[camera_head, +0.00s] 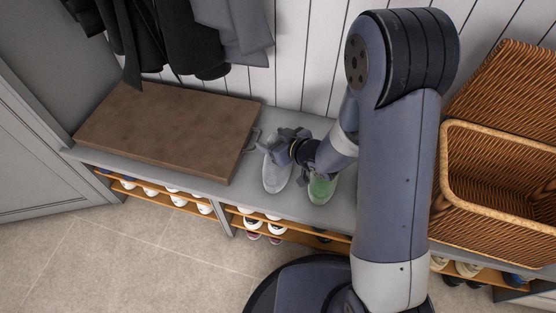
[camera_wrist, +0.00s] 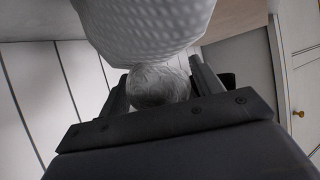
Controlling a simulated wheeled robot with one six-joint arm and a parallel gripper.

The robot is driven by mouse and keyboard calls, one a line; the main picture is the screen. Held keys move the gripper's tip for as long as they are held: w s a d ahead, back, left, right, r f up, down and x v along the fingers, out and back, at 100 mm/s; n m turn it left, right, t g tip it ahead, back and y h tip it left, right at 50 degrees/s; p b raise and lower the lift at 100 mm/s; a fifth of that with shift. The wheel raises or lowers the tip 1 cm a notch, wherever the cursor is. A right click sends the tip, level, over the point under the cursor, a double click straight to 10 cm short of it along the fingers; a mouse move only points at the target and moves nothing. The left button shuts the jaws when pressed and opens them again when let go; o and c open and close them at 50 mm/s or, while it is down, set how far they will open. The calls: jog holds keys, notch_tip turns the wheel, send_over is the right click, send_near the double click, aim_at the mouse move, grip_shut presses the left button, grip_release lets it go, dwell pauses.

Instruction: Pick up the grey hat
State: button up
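The grey hat (camera_head: 275,175) is pale grey and stands on the bench beside a green and white hat-like item (camera_head: 320,188). In the wrist view its knitted body (camera_wrist: 150,25) fills the top of the picture, cut off by the edge. Its fuzzy grey pompom (camera_wrist: 158,86) lies between the two fingers of my gripper (camera_wrist: 162,85). The fingers are apart, one on each side of the pompom. I cannot tell whether they press on it. In the head view my gripper (camera_head: 278,144) is at the hat's top, which it partly hides.
A brown cushion (camera_head: 165,130) covers the bench's left part. Wicker baskets (camera_head: 495,190) stand at the right. Dark and grey clothes (camera_head: 185,35) hang above the cushion. Shoes (camera_head: 260,225) fill the shelves below. A white boarded wall (camera_head: 305,60) is close behind.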

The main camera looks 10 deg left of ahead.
jog(key=c, duration=1)
jog(key=shift+o, duration=0.2)
